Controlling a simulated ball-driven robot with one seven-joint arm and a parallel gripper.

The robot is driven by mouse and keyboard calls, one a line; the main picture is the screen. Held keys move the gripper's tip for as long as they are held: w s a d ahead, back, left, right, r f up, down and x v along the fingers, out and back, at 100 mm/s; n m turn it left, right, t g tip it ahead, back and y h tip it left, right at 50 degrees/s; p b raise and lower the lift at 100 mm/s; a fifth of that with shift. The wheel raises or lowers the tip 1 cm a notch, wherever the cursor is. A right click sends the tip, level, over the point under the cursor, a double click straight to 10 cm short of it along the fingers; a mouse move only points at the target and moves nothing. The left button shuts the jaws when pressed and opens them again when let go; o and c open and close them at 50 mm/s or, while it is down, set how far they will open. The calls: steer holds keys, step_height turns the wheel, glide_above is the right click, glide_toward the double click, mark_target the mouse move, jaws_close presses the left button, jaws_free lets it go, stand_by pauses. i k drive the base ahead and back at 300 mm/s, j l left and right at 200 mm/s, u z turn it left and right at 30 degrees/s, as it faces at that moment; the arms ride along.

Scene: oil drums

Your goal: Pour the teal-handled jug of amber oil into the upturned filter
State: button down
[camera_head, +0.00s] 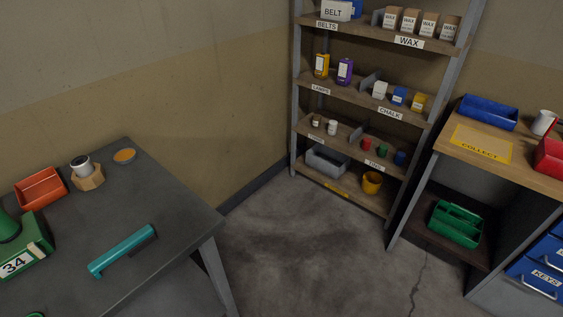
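A small white cylinder with a dark open top (81,163), which looks like the upturned filter, stands in a wooden block (89,179) at the back of the dark table. A long teal bar with a bent end (122,252) lies near the table's front right edge. I cannot tell whether it belongs to a jug; no jug body or amber oil is clearly seen. My gripper is not in view.
The dark table (172,205) also bears an orange tray (40,187) and a green item marked 34 (25,252). A shelf unit (345,92) stands in the corner. A wooden bench (500,170) is at right. The floor between is clear.

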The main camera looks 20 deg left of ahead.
mark_target(82, 165)
steer(key=l+u, duration=0.1)
steer(key=u, duration=0.4)
steer(key=l+u, duration=0.1)
steer(key=u, duration=0.35)
steer(key=k+j, duration=0.05)
